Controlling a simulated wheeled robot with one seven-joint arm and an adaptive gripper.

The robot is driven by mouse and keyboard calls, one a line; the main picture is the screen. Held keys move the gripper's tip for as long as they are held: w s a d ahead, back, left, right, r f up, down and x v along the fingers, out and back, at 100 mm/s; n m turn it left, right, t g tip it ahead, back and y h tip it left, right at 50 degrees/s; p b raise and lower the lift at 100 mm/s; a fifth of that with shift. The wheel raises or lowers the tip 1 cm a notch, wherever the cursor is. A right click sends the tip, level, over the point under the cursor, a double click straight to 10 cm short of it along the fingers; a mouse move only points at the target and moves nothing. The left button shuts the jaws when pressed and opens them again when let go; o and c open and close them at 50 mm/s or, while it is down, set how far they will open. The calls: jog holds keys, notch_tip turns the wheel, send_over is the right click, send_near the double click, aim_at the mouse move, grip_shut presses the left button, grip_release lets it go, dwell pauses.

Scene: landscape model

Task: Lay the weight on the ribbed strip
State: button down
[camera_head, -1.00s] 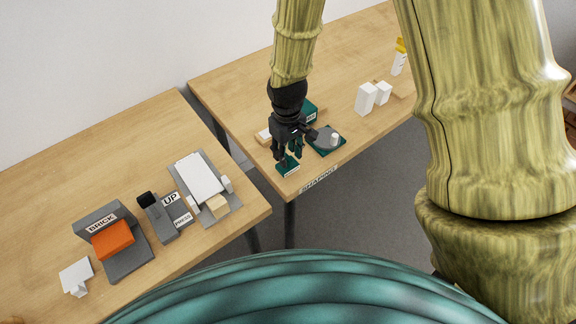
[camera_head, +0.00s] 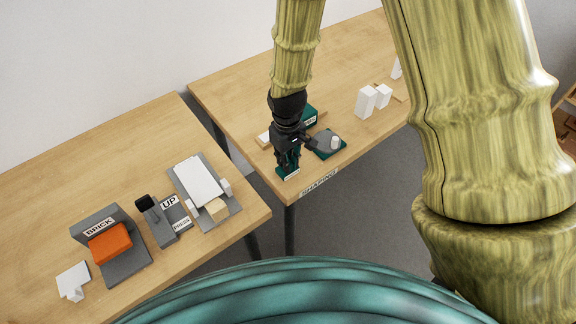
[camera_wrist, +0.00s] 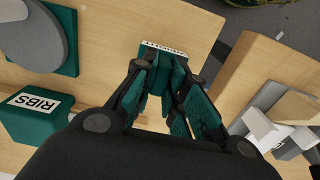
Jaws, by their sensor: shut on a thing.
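My gripper (camera_head: 287,162) points down at the front left corner of the right table, its fingers closed on a dark teal piece that seems to be the weight (camera_wrist: 165,75). The fingers hide most of it. It is at a small teal block with a white label (camera_wrist: 165,46), whose print is too small to read; I cannot tell whether the weight is clear of it. A teal box marked RIBS (camera_wrist: 40,122) stands close behind the gripper and also shows in the head view (camera_head: 309,115). I cannot make out the ribbed strip's surface.
A grey disc with a white knob (camera_head: 335,143) sits on a teal plate right of the gripper. White blocks (camera_head: 367,102) stand farther back. The left table holds an orange brick (camera_head: 110,242), a switch-like grey stand (camera_head: 158,222) and a white-topped grey board (camera_head: 198,180). A gap separates the tables.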

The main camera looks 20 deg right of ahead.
jog(key=shift+r+p, duration=0.8)
jog(key=shift+r, duration=0.1)
dwell(0.3)
jog(key=shift+r+p, duration=1.6)
jog(key=shift+r, duration=0.05)
